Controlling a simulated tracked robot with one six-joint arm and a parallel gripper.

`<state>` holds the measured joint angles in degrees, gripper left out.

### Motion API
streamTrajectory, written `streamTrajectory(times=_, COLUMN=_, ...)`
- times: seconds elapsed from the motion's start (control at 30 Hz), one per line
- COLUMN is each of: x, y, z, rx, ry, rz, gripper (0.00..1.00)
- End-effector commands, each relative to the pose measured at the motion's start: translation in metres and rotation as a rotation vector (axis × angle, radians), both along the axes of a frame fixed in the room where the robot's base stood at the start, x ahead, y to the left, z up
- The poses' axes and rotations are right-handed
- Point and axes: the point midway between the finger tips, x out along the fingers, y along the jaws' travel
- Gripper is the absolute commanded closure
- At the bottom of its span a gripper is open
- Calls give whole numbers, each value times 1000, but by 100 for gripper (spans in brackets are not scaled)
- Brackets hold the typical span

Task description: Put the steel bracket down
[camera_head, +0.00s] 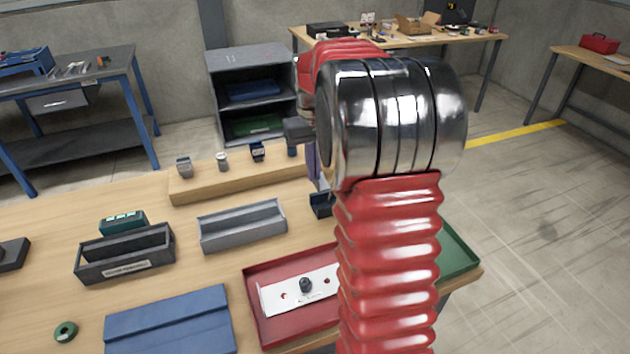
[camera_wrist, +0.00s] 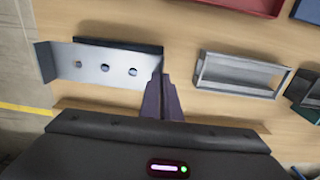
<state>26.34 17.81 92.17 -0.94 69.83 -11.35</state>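The steel bracket (camera_wrist: 100,66) is a pale grey plate with a row of holes and a bent-up left end, in the wrist view. My gripper (camera_wrist: 163,84) has its two dark purple fingers close together at the bracket's right end, one on each side of that end. It looks shut on the bracket. A black block (camera_wrist: 130,42) shows behind the bracket's upper edge. I cannot tell whether the bracket touches it. In the head view my red arm hides the bracket and most of the gripper.
A grey channel-shaped holder (camera_head: 243,225) stands on the bench, also right of the gripper in the wrist view (camera_wrist: 238,74). A red tray (camera_head: 258,300) holds a white plate. A black bin (camera_head: 125,255), blue mat (camera_head: 170,325), green tray (camera_head: 458,248) and wooden riser (camera_head: 215,188) stand around.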

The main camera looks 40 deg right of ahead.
Motion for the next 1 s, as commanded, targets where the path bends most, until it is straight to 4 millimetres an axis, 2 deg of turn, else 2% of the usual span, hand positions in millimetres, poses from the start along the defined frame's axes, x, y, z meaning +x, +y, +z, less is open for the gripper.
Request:
streamTrajectory(times=0.33, x=0, y=1, z=-2, rx=-1, ry=-1, rz=1, gripper=100)
streamTrajectory(times=0.67, x=0, y=1, z=-35, rx=-1, ry=0, rz=2, gripper=100)
streamTrajectory(times=1.0, x=1, y=1, z=-38, rx=-1, ry=-2, rz=3, gripper=100)
